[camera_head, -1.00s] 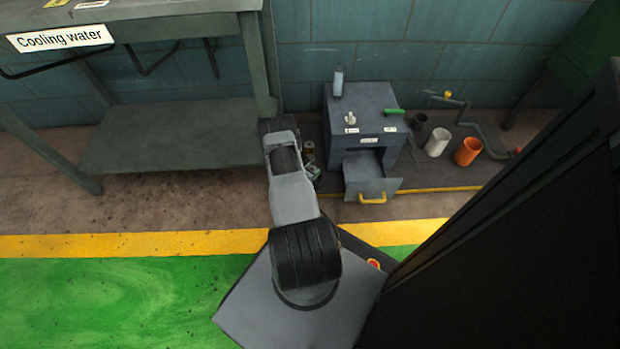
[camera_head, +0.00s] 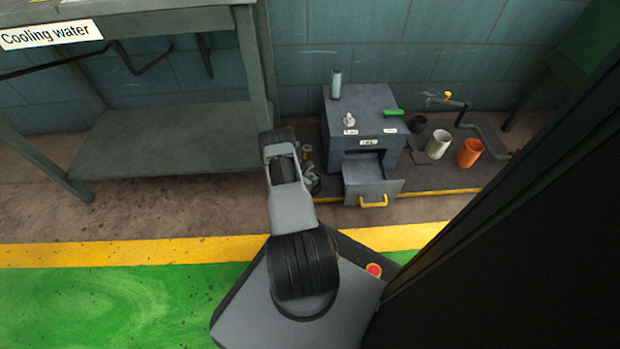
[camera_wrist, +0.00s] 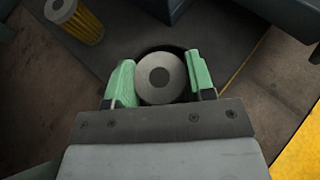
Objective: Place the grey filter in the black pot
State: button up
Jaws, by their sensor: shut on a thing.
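The grey filter (camera_wrist: 172,88) is a pale round piece with a dark centre, seen end-on in the wrist view. My gripper (camera_wrist: 160,62) has its green fingers on both sides of it and is shut on it. A dark round rim or patch shows just behind the filter; I cannot tell what it is. In the head view, my gripper (camera_head: 312,181) is low beside the left of the grey cabinet, partly hidden by my arm. The black pot (camera_head: 419,122) stands on the floor right of the cabinet, well away from my gripper.
A yellow ribbed filter (camera_wrist: 78,22) stands close by at upper left in the wrist view. The grey cabinet (camera_head: 352,104) has an open drawer (camera_head: 372,186) at its front. A white pot (camera_head: 438,145), an orange pot (camera_head: 469,153) and a pipe stand right. A bench (camera_head: 180,137) is left.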

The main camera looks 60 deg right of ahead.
jog(key=o, duration=0.7)
jog(key=shift+f, duration=0.1)
jog(key=shift+r, duration=0.2)
jog(key=p+v, duration=0.5)
jog(key=v, duration=0.7)
jog(key=w+a+r+m+g+y, duration=0.1)
jog(key=w+a+r+m, duration=0.15)
jog(key=r, duration=0.55)
jog(key=w+a+r+m+y, duration=0.1)
jog(key=w+a+r+m, duration=0.15)
jog(key=r, duration=0.65)
jog(key=w+a+r+m+g, duration=0.15)
jog(key=r+m, duration=0.25)
jog(key=r, duration=0.4)
jog(key=s+a+r+m+t+y, duration=0.2)
jog(key=a+r, duration=0.4)
jog(key=a, duration=0.3)
jog(key=s+a+r+m+t+y, duration=0.2)
jog(key=s+a+r+t+y, duration=0.1)
jog(key=a+r, duration=0.4)
jog(key=s+a+r+m+t+y, duration=0.2)
jog(key=a+r+y, duration=0.3)
jog(key=a, duration=0.5)
jog(key=shift+s+a+r+m, duration=0.2)
jog(key=shift+s+r+m, duration=0.05)
jog(key=shift+s+r, duration=0.25)
jog(key=shift+s+a+r+m, duration=0.25)
jog(key=shift+s+r, duration=0.15)
jog(key=shift+r, duration=0.15)
